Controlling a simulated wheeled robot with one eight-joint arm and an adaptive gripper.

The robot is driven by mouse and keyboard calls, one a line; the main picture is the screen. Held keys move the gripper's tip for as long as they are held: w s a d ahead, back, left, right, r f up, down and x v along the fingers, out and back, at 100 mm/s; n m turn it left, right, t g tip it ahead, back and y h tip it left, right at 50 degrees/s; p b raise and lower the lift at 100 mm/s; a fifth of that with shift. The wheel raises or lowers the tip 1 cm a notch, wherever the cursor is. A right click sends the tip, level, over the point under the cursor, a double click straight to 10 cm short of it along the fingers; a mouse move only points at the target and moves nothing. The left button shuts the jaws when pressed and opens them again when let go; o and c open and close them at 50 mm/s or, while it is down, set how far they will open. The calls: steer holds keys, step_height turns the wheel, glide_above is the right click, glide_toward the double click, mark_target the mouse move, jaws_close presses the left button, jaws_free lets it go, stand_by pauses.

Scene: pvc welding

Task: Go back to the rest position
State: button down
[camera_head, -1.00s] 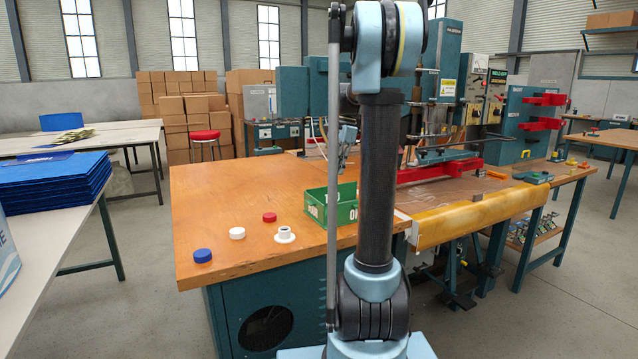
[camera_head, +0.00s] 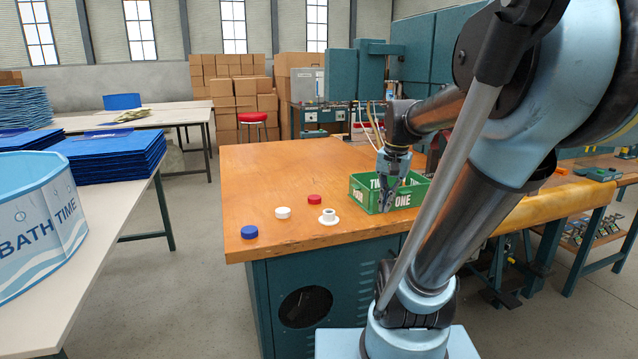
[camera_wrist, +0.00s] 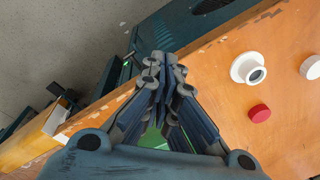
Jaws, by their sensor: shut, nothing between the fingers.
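My gripper (camera_head: 385,203) hangs pointing down in front of the green crate (camera_head: 412,196) on the wooden table, in the head view. It also shows in the wrist view (camera_wrist: 166,62), with its fingers together and nothing between them. A patch of green shows behind the fingers there. My arm reaches across the right side of the head view and hides part of the table and the machine behind.
On the wooden table (camera_head: 262,178) lie a blue cap (camera_head: 249,232), a white cap (camera_head: 283,212), a red cap (camera_head: 314,199) and a white flanged fitting (camera_head: 328,217). A white table (camera_head: 112,212) with blue stacks (camera_head: 108,150) stands left, across a clear floor gap.

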steer(key=s+f+n+t, duration=0.1)
steer(key=s+f+n, duration=0.4)
steer(key=s+f, duration=0.6)
steer(key=shift+s+f+n+h, duration=0.3)
steer(key=shift+f+h, duration=0.1)
steer(key=shift+f, duration=0.25)
